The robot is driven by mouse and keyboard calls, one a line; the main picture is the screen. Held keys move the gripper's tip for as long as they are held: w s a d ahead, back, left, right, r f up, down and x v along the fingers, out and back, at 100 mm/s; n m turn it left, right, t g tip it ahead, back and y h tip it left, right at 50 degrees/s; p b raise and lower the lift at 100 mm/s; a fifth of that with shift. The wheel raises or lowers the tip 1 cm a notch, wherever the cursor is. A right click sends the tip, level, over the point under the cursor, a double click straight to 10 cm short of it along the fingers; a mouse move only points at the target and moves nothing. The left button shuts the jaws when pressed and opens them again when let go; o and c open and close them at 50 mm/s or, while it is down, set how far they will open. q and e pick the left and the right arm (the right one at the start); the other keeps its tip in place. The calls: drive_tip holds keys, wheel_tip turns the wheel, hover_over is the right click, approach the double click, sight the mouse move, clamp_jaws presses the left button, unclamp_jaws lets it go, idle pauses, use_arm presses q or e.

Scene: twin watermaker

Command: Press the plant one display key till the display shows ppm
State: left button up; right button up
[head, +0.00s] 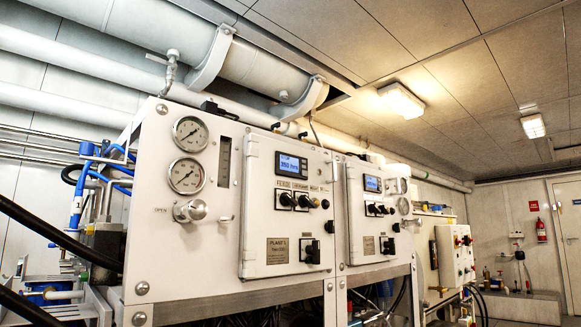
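The plant one cabinet (262,215) is a white panel with a label plate (280,250) that appears to read PLANT 1. Its display (290,165) is lit blue with pale digits that look like 350; the unit after them is too small to read for sure. A dark strip at the right edge of the display housing (304,168) may hold the key, but single keys cannot be made out. Neither of my grippers is in view.
Below the display sit black selector knobs (303,200) and a lower black switch (311,252). Two round gauges (187,175) and a valve knob (190,211) are to the left. A second cabinet (373,205) with its own blue display (372,184) stands to the right.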

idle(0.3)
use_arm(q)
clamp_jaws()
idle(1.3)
